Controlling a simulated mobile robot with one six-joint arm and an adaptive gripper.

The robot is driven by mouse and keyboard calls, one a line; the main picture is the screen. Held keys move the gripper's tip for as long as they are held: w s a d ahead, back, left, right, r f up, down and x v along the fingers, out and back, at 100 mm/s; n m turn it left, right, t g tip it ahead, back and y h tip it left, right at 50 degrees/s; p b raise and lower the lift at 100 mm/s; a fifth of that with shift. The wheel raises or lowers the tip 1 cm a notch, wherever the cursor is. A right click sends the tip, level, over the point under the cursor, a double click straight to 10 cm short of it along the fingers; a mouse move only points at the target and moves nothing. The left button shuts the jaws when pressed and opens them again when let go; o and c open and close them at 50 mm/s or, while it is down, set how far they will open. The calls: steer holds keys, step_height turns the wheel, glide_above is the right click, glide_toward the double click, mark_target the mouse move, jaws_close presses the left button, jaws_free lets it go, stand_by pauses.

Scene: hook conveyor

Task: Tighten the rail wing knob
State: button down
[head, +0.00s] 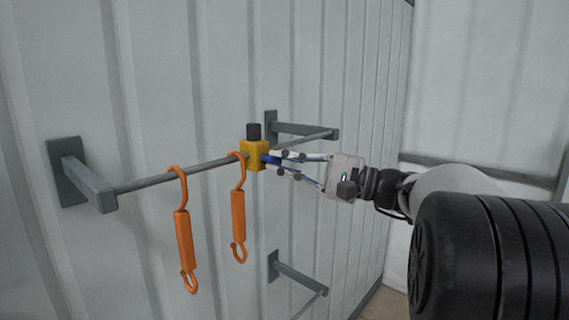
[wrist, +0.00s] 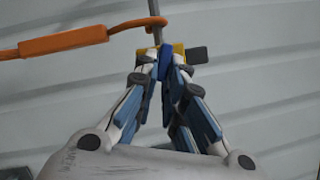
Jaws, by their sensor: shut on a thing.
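The rail wing knob is blue (head: 268,159) and sits on the front of a yellow block (head: 254,154) on the grey rail (head: 205,167). A black cylinder (head: 254,131) stands on top of the block. My gripper (head: 274,160) reaches in from the right and is shut on the blue knob. In the wrist view the knob (wrist: 165,62) is between the fingertips (wrist: 164,72), with the yellow block (wrist: 178,49) just behind it. The fingertips partly hide the knob and the block.
Two orange hooks (head: 184,238) (head: 238,215) hang from the rail left of the block, the nearer one close to it. Grey wall brackets (head: 90,184) (head: 305,131) hold the rail. Another bracket (head: 300,274) is lower down. The ribbed wall (head: 200,80) is close behind; space in front is open.

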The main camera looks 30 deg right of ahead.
steer(key=c, duration=1.7)
jaws_free()
steer(key=v, duration=1.2)
